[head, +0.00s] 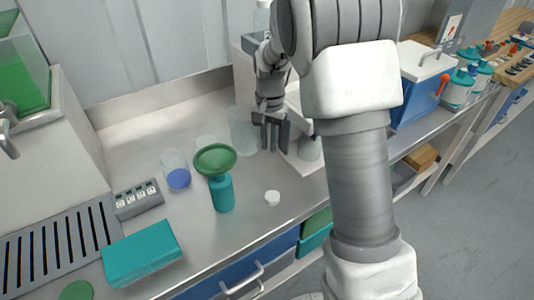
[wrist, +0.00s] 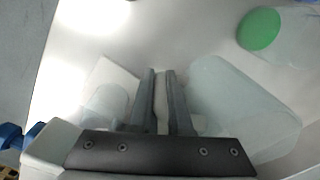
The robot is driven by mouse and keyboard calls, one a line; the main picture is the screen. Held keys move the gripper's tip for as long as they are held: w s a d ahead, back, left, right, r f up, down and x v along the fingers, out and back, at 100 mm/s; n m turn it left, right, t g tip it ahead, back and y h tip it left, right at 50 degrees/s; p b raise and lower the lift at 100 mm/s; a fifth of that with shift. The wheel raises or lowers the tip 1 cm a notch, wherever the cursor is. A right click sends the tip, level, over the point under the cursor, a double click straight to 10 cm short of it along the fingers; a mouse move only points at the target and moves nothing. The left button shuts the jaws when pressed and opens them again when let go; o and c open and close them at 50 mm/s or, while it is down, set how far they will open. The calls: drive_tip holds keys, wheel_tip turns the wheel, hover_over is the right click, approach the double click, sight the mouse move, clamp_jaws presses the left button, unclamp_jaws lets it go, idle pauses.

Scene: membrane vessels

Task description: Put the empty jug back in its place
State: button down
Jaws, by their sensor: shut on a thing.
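The jug (head: 242,130) is a clear, pale, empty-looking vessel standing upright on or just above the steel counter near the back. In the wrist view the jug (wrist: 245,105) is the large translucent body right of the fingers. My gripper (head: 271,137) points down at the jug's right side. In the wrist view my gripper (wrist: 160,75) is shut with a narrow pale strip between its fingers, which looks like the jug's handle. Whether the jug's base touches the counter is hard to tell.
A green funnel (head: 215,158) sits on a teal bottle (head: 222,194). Left of it stands a clear vessel with blue contents (head: 178,178). A small white cap (head: 272,198) lies in front. A teal box (head: 141,252) is front left. A blue cooler box (head: 418,88) stands right.

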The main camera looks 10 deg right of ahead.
drive_tip(key=shift+f, duration=1.95)
drive_tip(key=shift+f, duration=0.1)
drive_tip(key=shift+f+b, duration=0.15)
drive_tip(key=shift+b, duration=0.15)
drive_tip(key=c, duration=0.8)
unclamp_jaws()
drive_tip(key=shift+c, duration=0.2)
